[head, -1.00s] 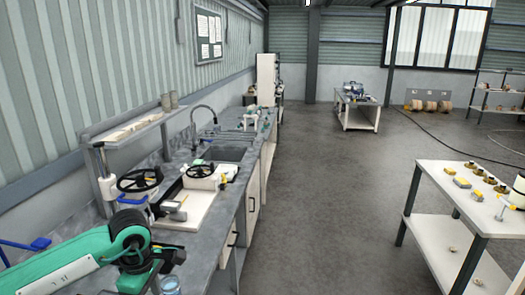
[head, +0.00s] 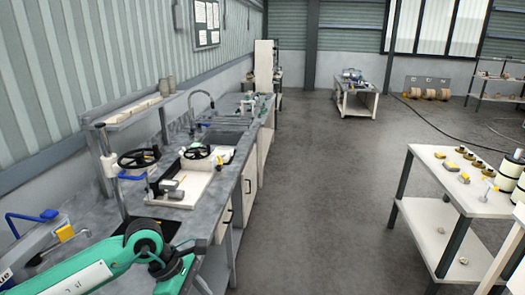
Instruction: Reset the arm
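My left arm (head: 75,280), green with black joints, comes in from the lower left. It lies over the near end of the grey workbench (head: 225,181). Its elbow is at the bottom of the view, and its gripper is not visible. My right arm and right gripper are not in view.
The bench holds two black handwheels (head: 138,158), a white tray (head: 200,185), a sink (head: 222,139) and a blue handle (head: 48,215). A white two-tier table (head: 440,178) with small yellow parts stands at the right. The floor (head: 310,200) between is clear.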

